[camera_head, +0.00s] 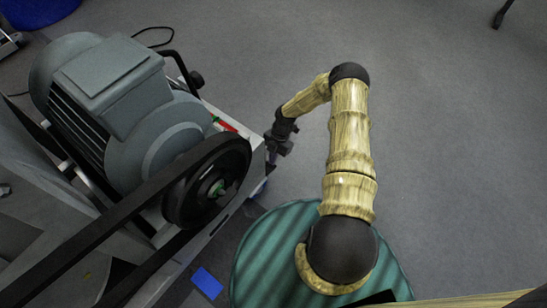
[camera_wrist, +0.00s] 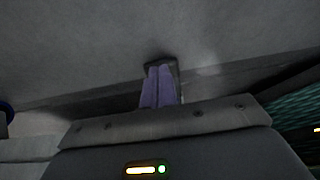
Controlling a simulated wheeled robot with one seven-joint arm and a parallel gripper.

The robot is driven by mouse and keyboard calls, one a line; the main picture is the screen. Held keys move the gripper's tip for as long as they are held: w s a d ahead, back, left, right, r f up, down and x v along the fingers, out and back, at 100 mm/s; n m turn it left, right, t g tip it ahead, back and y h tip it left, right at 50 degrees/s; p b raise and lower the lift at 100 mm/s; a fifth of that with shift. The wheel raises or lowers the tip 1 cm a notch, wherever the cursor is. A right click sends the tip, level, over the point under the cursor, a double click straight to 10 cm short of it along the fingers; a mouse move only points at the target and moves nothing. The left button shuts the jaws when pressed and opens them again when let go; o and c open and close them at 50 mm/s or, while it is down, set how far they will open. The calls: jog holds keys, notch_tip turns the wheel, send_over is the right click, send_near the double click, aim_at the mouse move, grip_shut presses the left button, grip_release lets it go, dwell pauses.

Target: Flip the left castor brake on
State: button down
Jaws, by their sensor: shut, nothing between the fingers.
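I cannot make out the left castor or its brake lever in either view. The bench frame (camera_head: 250,150) that carries the motor stands at the left, and its lower parts are mostly hidden. My gripper (camera_head: 276,146) points down close beside the frame's right edge, at the end of my bent arm. In the wrist view its two purple fingers (camera_wrist: 160,72) are together, shut and empty. A dark bar or edge (camera_wrist: 95,102) runs across behind the fingers. I cannot tell whether the fingertips touch it.
A grey motor (camera_head: 110,85) sits on the frame, with a black pulley (camera_head: 208,182) and belt (camera_head: 105,225) near my arm. A blue patch (camera_head: 207,283) lies below the pulley.

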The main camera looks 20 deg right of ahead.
jog(key=shift+d, duration=0.1)
jog(key=w+d+f+p+v, duration=0.1)
jog(key=p+v, duration=0.5)
jog(key=v, duration=0.7)
jog(key=shift+w+d+r, duration=0.2)
jog(key=shift+d+r, duration=0.05)
jog(key=shift+d, duration=0.2)
jog(key=shift+w, duration=0.1)
